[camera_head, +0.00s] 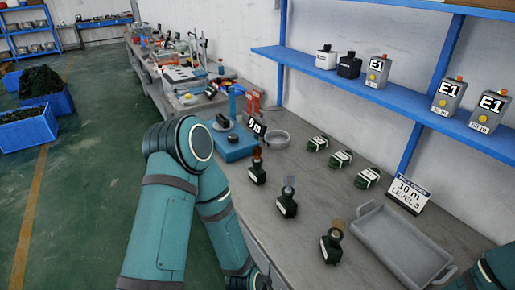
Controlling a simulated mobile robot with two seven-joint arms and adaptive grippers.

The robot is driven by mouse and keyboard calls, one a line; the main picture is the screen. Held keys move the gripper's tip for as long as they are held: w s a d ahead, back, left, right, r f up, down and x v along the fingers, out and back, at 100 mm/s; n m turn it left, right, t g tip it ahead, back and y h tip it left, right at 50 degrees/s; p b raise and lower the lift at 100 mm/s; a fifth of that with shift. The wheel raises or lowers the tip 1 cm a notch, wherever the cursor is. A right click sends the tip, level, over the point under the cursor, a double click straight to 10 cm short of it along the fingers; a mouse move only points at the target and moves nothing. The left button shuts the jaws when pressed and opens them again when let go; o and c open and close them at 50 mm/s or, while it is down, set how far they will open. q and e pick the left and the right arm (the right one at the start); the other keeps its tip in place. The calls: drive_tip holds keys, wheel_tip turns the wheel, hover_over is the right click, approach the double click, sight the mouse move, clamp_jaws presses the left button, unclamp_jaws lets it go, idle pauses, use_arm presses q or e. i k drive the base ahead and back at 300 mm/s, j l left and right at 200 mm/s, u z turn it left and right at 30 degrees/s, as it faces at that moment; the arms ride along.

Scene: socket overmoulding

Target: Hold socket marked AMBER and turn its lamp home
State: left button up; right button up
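Three dark sockets with lamps stand in a row on the grey bench. The far one (258,174) carries a reddish-brown lamp (257,153). The middle one (287,207) carries a grey-blue lamp (289,184). The near one (330,249) carries a tan-brown lamp (337,226). Their markings are too small to read, so I cannot tell which is marked AMBER. I cannot tell how far each lamp is seated.
A grey tray (437,270) lies right of the near socket. Three dark green blocks with white labels (341,158) line the bench's back. A blue shelf (440,108) holds E1 boxes. A blue fixture (234,145) stands beyond the sockets.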

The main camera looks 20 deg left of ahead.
sight(256, 150)
drive_tip(key=u, duration=0.65)
drive_tip(key=i+j+u, duration=0.1)
drive_tip(key=u, duration=0.35)
drive_tip(key=i+j+u, duration=0.1)
drive_tip(key=u, duration=0.35)
drive_tip(key=i+u, duration=0.15)
drive_tip(key=u, duration=0.25)
drive_tip(key=i, duration=2.95)
drive_tip(key=i+j+z, duration=0.15)
drive_tip(key=i+z, duration=0.2)
drive_tip(key=i+j+z, duration=0.35)
drive_tip(key=i, duration=0.15)
drive_tip(key=l+z, duration=0.1)
drive_tip(key=z, duration=3.15)
